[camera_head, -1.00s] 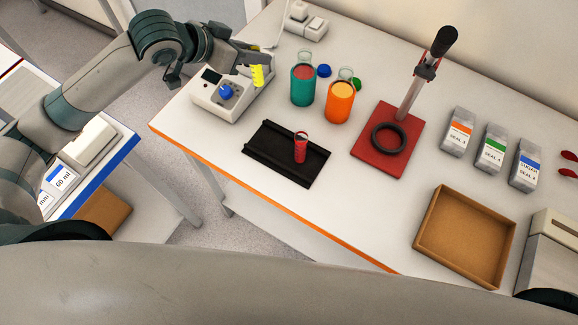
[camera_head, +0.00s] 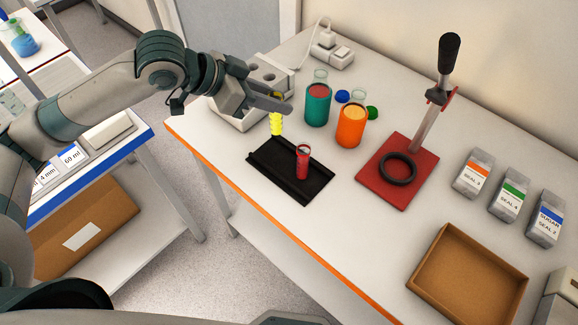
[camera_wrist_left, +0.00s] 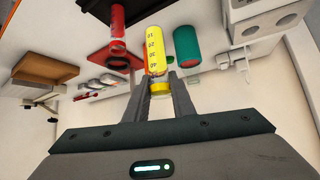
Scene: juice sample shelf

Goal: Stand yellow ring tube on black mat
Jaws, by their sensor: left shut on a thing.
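The yellow ring tube (camera_head: 276,121) hangs upright from my left gripper (camera_head: 284,101), just beyond the back left part of the black mat (camera_head: 262,165) in the head view. In the left wrist view, my left gripper (camera_wrist_left: 160,88) is shut on the tube (camera_wrist_left: 156,50) near its yellow ring end, and graduation marks show on its yellow body. A red tube (camera_head: 303,160) stands upright on the mat's right part. The mat's left part is bare. My right gripper is not in view.
A white device (camera_head: 240,122) stands behind my left gripper. A teal bottle (camera_head: 317,108) and an orange bottle (camera_head: 350,128) stand right of the tube. A red press stand (camera_head: 372,186) is further right, with an open brown tray (camera_head: 425,265) in front.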

